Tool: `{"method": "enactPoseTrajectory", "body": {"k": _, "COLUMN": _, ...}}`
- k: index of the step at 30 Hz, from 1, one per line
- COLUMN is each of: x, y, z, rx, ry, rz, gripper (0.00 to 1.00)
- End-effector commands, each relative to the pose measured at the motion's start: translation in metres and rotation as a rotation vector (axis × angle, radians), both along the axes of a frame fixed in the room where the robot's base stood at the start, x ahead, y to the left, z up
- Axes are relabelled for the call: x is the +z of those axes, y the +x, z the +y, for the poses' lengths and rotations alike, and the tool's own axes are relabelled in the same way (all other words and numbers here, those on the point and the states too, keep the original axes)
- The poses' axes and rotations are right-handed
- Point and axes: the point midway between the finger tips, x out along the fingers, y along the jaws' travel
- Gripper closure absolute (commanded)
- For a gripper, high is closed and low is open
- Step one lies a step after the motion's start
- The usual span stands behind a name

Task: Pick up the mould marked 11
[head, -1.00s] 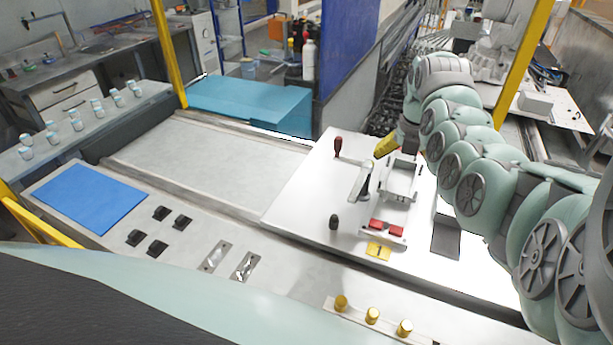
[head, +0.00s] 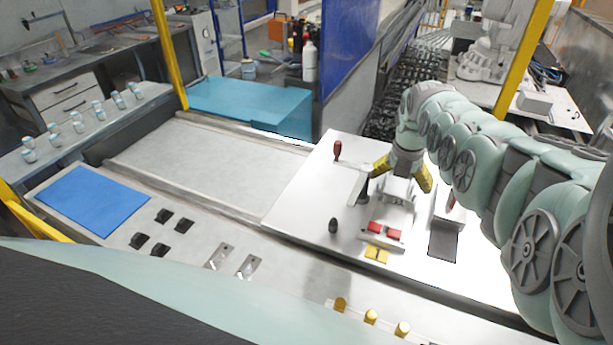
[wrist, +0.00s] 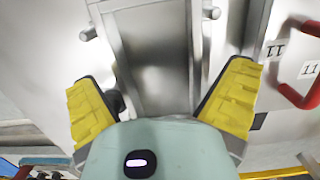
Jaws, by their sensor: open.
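My gripper (head: 403,178) is open, with its yellow fingers above the metal fixture on the white table. In the wrist view my gripper (wrist: 165,85) has its fingers spread to either side of a grey metal body (wrist: 155,55) with round pegs; I cannot tell contact. Two labels reading 11 (wrist: 309,70) show at the right edge, beside a red handle (wrist: 296,95), on what appears to be the mould, outside the fingers. In the head view a pale block with a red part (head: 450,201) stands right of the fixture, partly hidden by my arm.
Two red blocks (head: 393,236) and a yellow marker (head: 377,254) lie in front. A dark plate (head: 443,245) lies at right. The white table's left part (head: 300,205) is clear.

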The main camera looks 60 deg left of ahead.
Motion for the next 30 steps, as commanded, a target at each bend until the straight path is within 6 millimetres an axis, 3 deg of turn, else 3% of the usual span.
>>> {"method": "enactPoseTrajectory", "body": {"k": 5, "x": -0.0001, "y": -0.0017, "z": 0.0014, "rx": 0.004, "ry": 0.0, "rz": 0.0, "gripper": 0.0}}
{"method": "enactPoseTrajectory", "body": {"k": 25, "x": 0.0002, "y": -0.0005, "z": 0.0006, "rx": 0.002, "ry": 0.001, "rz": 0.0, "gripper": 0.69}}
{"method": "enactPoseTrajectory", "body": {"k": 30, "x": 0.0011, "y": 0.0002, "z": 0.0008, "rx": 0.001, "ry": 0.002, "rz": -0.001, "gripper": 0.71}}
